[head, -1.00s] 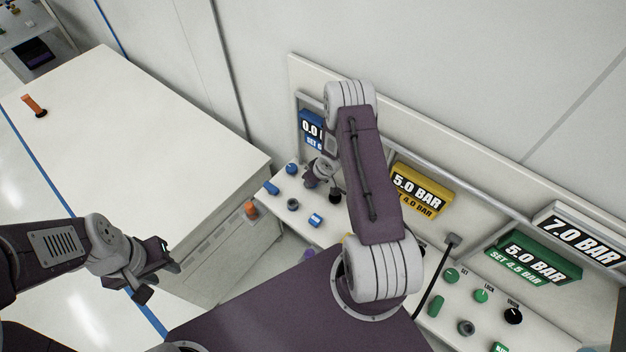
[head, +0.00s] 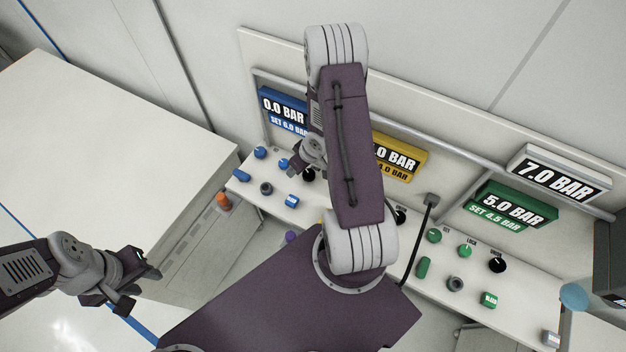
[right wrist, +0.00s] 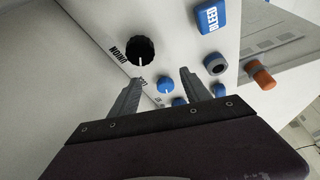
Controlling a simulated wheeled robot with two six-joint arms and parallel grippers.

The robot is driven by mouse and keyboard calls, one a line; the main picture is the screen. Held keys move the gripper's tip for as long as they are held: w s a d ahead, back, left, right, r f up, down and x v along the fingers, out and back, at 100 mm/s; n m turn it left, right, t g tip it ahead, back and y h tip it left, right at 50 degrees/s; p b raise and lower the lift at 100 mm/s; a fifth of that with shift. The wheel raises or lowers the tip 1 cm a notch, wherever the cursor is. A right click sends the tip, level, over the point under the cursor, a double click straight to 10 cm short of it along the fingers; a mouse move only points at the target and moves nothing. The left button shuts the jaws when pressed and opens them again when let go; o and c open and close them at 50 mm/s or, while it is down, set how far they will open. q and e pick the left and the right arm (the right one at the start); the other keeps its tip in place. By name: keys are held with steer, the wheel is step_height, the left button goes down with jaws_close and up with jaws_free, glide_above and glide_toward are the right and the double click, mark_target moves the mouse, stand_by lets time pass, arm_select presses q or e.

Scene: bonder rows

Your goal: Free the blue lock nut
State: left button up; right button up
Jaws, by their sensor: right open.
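The blue lock nut is a small blue round knob, second in the top row of the blue panel section (head: 284,163). In the right wrist view the lock nut (right wrist: 166,86) shows between and beyond the fingertips, with a white mark on its face. My right gripper (right wrist: 160,79) is open, one finger on each side of the nut in the picture, with no contact visible. In the head view my arm partly hides that gripper. My left gripper (head: 142,288) looks open and empty, away from the panel, at lower left.
A black union knob (right wrist: 139,50) and another blue knob (right wrist: 179,102) flank the nut. A blue bleed button (right wrist: 210,16), grey port (right wrist: 215,63) and orange cylinder (right wrist: 262,77) are nearby. The blue display (head: 283,109) reads 0.0 BAR. A white cabinet (head: 110,150) stands left.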

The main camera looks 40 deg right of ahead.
steer(key=s, duration=0.2)
steer(key=s+b, duration=0.1)
steer(key=s, duration=0.2)
steer(key=shift+s+d, duration=0.4)
steer(key=shift+s+d+b, duration=0.1)
steer(key=shift+s+b, duration=0.2)
steer(key=shift+s, duration=0.05)
